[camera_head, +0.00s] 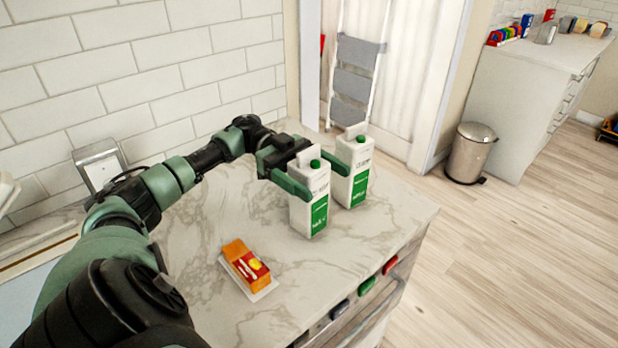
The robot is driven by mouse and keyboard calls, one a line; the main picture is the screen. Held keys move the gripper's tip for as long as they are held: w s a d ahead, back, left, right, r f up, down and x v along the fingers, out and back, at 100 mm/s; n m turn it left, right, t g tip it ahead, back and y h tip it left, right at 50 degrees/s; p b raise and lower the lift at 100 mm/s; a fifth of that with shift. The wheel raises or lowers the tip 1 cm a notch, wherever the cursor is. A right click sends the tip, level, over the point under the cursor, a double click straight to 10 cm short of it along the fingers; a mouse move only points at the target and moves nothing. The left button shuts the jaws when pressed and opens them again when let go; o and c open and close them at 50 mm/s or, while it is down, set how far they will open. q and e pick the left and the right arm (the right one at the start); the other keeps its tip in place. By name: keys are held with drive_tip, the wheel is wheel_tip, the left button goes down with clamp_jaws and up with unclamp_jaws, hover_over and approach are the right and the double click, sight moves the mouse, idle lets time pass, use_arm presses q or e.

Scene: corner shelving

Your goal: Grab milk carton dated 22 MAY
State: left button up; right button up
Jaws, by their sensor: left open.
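Two white and green milk cartons with green caps stand upright side by side on the marble counter (215,285). The left carton (318,210) is nearer, and the right carton (360,180) is just behind it to the right. The printing on both is too small for me to read a date. My left gripper (327,184) is open, with one finger along the left side of the left carton and the other in the gap between the two cartons. I cannot tell whether either finger touches a carton. My right gripper is not in view.
A tiled wall is behind at left. A metal trash bin (470,153) and another counter (530,90) stand at the right, with open floor between.

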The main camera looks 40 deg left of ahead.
use_arm(q)
drive_tip(key=shift+d, duration=0.1)
clamp_jaws()
drive_tip(key=shift+r, duration=0.2)
